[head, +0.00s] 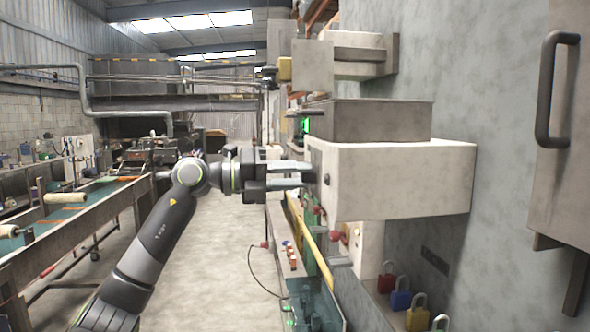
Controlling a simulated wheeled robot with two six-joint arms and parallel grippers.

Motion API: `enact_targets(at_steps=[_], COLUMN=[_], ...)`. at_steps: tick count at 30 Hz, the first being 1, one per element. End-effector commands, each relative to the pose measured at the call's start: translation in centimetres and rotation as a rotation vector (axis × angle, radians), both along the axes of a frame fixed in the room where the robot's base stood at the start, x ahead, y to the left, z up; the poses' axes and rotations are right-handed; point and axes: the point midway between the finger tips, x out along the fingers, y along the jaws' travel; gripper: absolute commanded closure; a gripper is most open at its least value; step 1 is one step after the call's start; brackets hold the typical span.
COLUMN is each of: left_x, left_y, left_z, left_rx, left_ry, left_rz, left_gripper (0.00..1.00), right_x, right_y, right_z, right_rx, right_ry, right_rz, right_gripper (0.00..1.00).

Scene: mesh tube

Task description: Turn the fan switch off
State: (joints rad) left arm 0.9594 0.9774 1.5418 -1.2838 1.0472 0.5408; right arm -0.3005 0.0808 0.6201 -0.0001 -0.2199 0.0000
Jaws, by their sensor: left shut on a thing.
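A pale grey control box (405,180) juts from the wall on the right, its narrow left face seen at a steep angle. My left gripper (308,176) reaches in from the left, level, with its two fingers at that face. It is shut on a small part there, which I take to be the fan switch; the fingers and the angle largely hide it, so its position cannot be read. A dark knob (326,179) shows just right of the fingertips. My right gripper is not in view.
Several padlocks, including a red one (386,280) and a blue one (401,298), stand below. A door with a dark handle (550,90) is at right. A conveyor (80,210) runs along the left; the floor between is clear.

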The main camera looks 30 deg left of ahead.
Motion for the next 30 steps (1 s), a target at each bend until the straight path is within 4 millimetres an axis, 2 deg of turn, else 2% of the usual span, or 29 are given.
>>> enact_targets(at_steps=[9,22,23,27,30], left_x=[0.01,0.01,0.01,0.01,0.00], left_y=[0.03,0.03,0.03,0.02,0.01], left_z=[0.08,0.04,0.04,0.05,0.04], left_rx=[-0.051,-0.055,-0.055,-0.054,-0.055], left_ry=[0.064,0.070,0.070,0.071,0.070], left_rz=[0.001,0.001,0.001,0.001,0.000], left_gripper=[0.93,0.93,0.68,0.50,0.49], right_x=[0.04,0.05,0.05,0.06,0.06], right_y=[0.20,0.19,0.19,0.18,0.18], right_z=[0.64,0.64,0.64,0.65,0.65], right_rx=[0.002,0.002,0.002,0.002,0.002], right_ry=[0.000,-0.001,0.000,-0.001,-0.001], right_rz=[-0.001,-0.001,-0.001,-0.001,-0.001], right_gripper=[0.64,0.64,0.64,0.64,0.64])
